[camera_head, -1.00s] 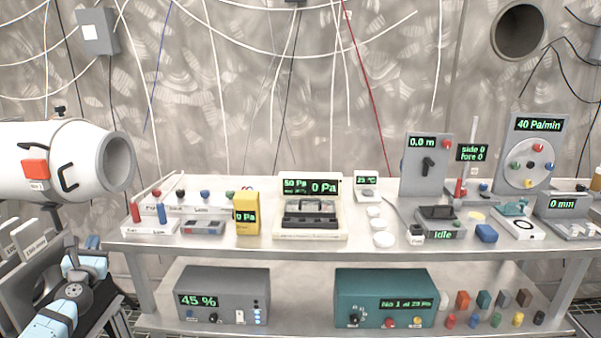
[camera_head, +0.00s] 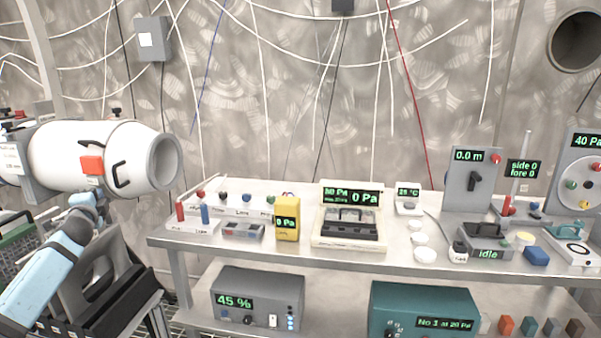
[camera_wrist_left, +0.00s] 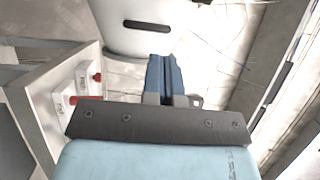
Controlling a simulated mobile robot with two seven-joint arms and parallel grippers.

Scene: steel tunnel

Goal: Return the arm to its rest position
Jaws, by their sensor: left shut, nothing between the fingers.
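My left arm comes in from the lower left in the head view, light blue with dark joints. Its wrist end is raised just below the white cylinder (camera_head: 75,155), in front of it in the picture; I cannot tell the gap between them. The fingertips are not clear there. In the left wrist view my left gripper (camera_wrist_left: 166,78) shows its blue fingers together, with nothing between them. My right arm and gripper are not in view.
A steel bench (camera_head: 165,240) with instruments stands right of the arm. A grey rack (camera_head: 125,290) stands below it. In the wrist view a pale box with red knobs (camera_wrist_left: 82,88) is left of the fingers. A grey wall box (camera_head: 153,39) hangs above.

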